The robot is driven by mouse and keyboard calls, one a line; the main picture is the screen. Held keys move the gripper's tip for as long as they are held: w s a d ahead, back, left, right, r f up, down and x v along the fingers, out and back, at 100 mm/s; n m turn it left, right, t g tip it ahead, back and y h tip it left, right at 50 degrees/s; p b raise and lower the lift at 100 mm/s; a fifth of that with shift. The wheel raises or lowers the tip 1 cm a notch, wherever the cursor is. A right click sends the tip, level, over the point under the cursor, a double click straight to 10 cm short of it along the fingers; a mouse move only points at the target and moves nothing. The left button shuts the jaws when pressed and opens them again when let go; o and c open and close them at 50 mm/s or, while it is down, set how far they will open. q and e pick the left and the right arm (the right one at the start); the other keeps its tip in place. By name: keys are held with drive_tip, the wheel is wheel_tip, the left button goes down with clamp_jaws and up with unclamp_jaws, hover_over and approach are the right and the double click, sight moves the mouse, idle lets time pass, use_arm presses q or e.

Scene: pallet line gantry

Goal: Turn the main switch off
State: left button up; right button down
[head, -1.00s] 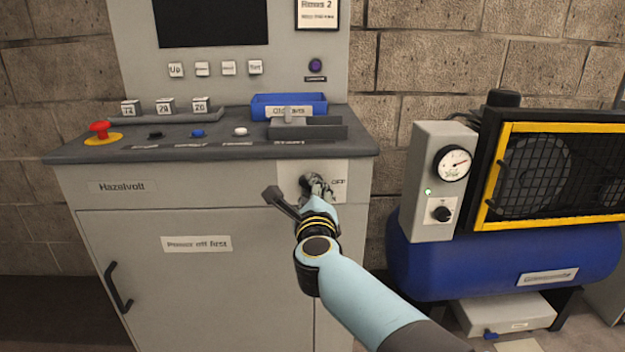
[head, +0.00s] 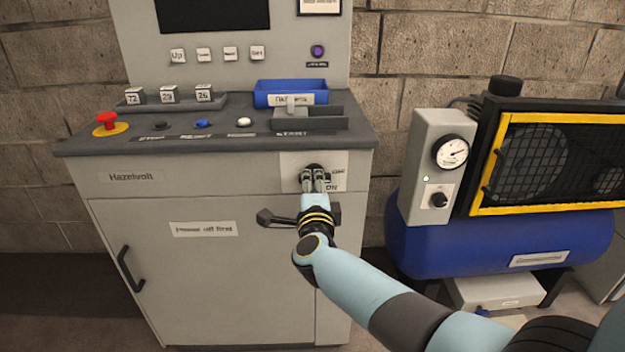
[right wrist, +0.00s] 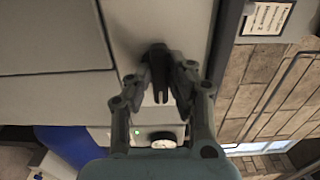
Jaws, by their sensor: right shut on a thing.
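The main switch sits on a pale plate (head: 292,163) at the upper right of the grey cabinet's front. An "ON" label (head: 331,188) shows on the plate to the right of the fingers; a smaller label above it is too blurred to read surely. My right gripper (head: 314,178) is at the switch, its fingers pointing into the plate. In the right wrist view the dark switch handle (right wrist: 157,62) stands between the two fingers, and the gripper (right wrist: 160,82) is shut on it. The fingers hide much of the handle in the head view. My left gripper is not in view.
The desk ledge (head: 120,146) overhangs just above the switch, with a red emergency button (head: 107,119) and a blue tray (head: 290,92). A cabinet door with a dark handle (head: 129,269) lies below. A blue compressor (head: 490,245) stands to the right.

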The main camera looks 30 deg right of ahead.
drive_tip(key=shift+f, duration=0.1)
idle(0.4)
drive_tip(key=c, duration=1.2)
unclamp_jaws()
drive_tip(key=shift+c, duration=0.2)
drive_tip(key=v, duration=1.2)
